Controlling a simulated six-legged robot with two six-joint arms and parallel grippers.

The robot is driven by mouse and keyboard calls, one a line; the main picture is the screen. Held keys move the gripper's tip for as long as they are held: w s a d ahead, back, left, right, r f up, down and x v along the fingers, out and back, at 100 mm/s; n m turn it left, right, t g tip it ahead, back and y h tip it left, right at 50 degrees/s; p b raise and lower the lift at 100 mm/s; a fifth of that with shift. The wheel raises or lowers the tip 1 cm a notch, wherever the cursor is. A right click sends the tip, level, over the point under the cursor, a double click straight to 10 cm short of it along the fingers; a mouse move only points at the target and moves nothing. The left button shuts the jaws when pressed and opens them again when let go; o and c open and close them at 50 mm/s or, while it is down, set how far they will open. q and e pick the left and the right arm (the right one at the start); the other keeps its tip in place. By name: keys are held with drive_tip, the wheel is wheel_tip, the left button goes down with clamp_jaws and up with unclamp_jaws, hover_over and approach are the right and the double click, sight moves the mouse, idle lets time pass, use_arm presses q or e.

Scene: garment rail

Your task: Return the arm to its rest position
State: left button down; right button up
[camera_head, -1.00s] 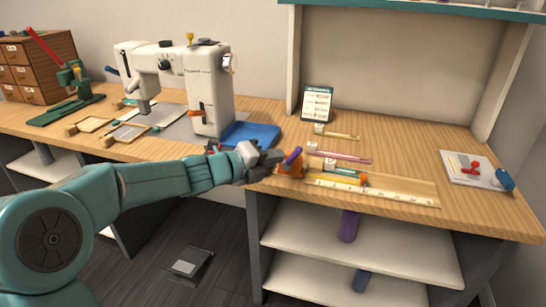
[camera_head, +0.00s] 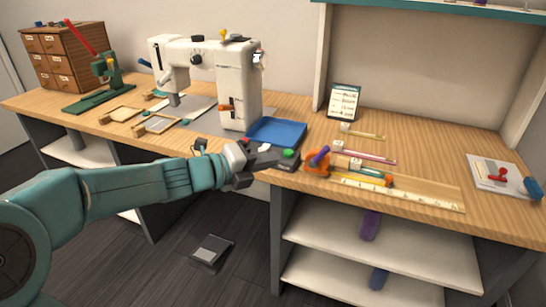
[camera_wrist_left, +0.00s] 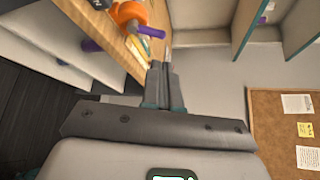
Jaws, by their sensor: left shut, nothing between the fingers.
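My left arm comes in from the left in the head view, and its gripper (camera_head: 268,163) is in front of the table's front edge, near a dark box with a green button (camera_head: 288,156). The gripper is shut and empty. In the left wrist view the closed fingers (camera_wrist_left: 167,70) point toward the table edge, with the orange tape holder (camera_wrist_left: 130,14) beyond them to the left. My right gripper is not in view.
The wooden table (camera_head: 420,165) holds a white sewing machine (camera_head: 238,95), a blue tray (camera_head: 277,132), a ruler (camera_head: 400,190) and the orange holder (camera_head: 317,162) with a purple piece. Shelves (camera_head: 380,245) lie below. A pedal (camera_head: 211,251) is on the floor.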

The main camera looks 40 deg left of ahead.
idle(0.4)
use_arm(q)
drive_tip(key=d+f+n+g+h, duration=0.1)
drive_tip(key=d+f+n+g, duration=0.15)
drive_tip(key=d+f, duration=0.55)
drive_tip(key=d+f+n+g+h, duration=0.1)
drive_tip(key=d+f+n+g, duration=0.2)
drive_tip(key=f, duration=0.8)
drive_tip(key=d+f+n+g+h, duration=0.1)
drive_tip(key=d+f+n, duration=0.1)
drive_tip(key=d+f, duration=0.65)
drive_tip(key=s+d+f+n+g+y, duration=0.1)
drive_tip(key=s+d+f+n+g, duration=0.1)
drive_tip(key=s+f+n, duration=0.4)
drive_tip(key=s+d+f+n+g+y, duration=0.1)
drive_tip(key=s+d+f+n+g, duration=0.15)
drive_tip(key=s+f, duration=0.45)
drive_tip(key=s+a+f+n+g+y, duration=0.25)
drive_tip(key=s+f+n, duration=0.35)
drive_tip(key=s+n, duration=0.4)
wheel_tip(320, 180, up, 22)
drive_tip(key=w+n+p, duration=0.1)
drive_tip(key=p, duration=2)
drive_tip(key=shift+w+n+g+h, duration=0.3)
drive_tip(key=shift+w+g+h, duration=0.05)
drive_tip(key=shift+g, duration=0.1)
